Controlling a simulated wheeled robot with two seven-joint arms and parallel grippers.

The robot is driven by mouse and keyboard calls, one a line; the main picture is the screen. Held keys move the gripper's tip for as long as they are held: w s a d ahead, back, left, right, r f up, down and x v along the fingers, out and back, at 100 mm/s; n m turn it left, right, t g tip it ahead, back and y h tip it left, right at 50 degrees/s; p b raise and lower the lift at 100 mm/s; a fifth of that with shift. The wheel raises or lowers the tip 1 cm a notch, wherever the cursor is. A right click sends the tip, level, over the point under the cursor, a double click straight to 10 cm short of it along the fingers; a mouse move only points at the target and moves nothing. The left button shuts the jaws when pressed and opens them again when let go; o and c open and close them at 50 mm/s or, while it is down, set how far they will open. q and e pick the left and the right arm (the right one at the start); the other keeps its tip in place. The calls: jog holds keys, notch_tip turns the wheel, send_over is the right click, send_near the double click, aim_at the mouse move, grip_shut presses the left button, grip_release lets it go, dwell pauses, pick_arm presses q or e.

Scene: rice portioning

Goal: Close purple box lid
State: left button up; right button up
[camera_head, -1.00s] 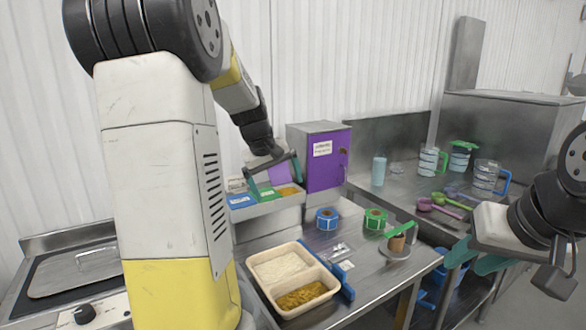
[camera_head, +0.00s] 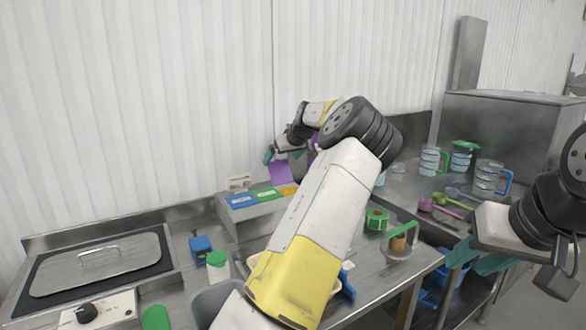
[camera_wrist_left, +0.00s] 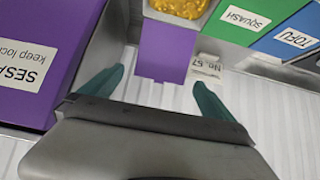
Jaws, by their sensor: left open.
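The purple lid (camera_head: 281,173) stands raised at the back of the row of small bins. In the left wrist view the purple lid (camera_wrist_left: 165,50) is a flat flap beside an uncovered bin of golden food (camera_wrist_left: 182,7). My left gripper (camera_head: 282,155) is high at the back, just above the lid. Its teal fingers (camera_wrist_left: 155,92) are spread on either side of the lid's free edge, with nothing held. Whether they touch the lid I cannot tell. My right gripper (camera_head: 482,263) hangs at the right, away from the lid; its opening is unclear.
A blue lid (camera_head: 240,200) and a green lid (camera_head: 264,194) lie flat on neighbouring bins. A purple cabinet (camera_wrist_left: 40,50) stands close beside the lid; my left arm mostly hides it in the head view. Green tape (camera_head: 377,218) and a holder (camera_head: 398,250) stand on the counter.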

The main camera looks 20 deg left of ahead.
aim_at(278, 163)
pick_arm(q)
jog(key=x, duration=0.7)
jog(key=shift+w+a+f, duration=0.1)
jog(key=shift+a+f, duration=0.05)
jog(key=shift+a, duration=0.05)
jog(key=c, duration=2.1)
jog(key=shift+o, duration=0.2)
